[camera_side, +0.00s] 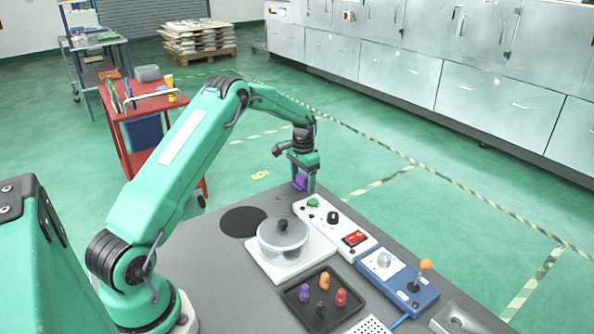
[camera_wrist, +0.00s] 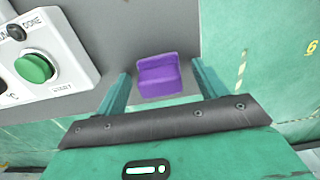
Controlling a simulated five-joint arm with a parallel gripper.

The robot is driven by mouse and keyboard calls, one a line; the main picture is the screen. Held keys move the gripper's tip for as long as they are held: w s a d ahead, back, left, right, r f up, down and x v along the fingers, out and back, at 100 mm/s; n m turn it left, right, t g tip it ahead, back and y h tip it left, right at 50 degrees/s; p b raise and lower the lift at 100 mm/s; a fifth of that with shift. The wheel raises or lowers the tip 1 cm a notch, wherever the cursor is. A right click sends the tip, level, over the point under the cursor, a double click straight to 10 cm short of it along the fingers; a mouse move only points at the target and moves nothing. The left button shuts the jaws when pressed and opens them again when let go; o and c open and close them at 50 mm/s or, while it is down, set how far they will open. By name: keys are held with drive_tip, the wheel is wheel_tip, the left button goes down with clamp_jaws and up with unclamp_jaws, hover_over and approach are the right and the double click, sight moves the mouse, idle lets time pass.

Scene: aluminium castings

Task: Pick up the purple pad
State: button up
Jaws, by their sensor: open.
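The purple pad (camera_wrist: 158,77) lies on the grey table top near its edge, in the upper middle of the wrist view. It is a small block with a raised back part. My gripper (camera_wrist: 160,82) is open, with one finger on each side of the pad and a gap on both sides. In the side view, my gripper (camera_side: 303,178) points down at the table's far edge, and the pad (camera_side: 300,182) shows partly between its fingers. The fingers partly hide it there.
A white control box (camera_side: 334,228) with a green button stands close by. A lidded pot (camera_side: 283,240), a black tray (camera_side: 322,298) with several coloured pegs, and a blue joystick box (camera_side: 397,281) are nearer. The table ends just beyond the pad.

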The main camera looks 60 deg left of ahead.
sight(304, 177)
idle(0.5)
drive_tip(key=c, duration=1.1)
drive_tip(key=shift+o, duration=0.2)
drive_tip(key=shift+r, duration=0.1)
drive_tip(key=shift+r, duration=0.65)
drive_tip(key=r, duration=0.1)
drive_tip(key=d+r, duration=0.1)
drive_tip(key=r, duration=0.1)
drive_tip(key=shift+r, duration=0.1)
drive_tip(key=s+d+r, duration=0.1)
drive_tip(key=d+r, duration=0.5)
drive_tip(key=d, duration=0.4)
drive_tip(key=shift+s+d, duration=0.15)
drive_tip(key=shift+d, duration=0.15)
drive_tip(key=shift+r, duration=0.1)
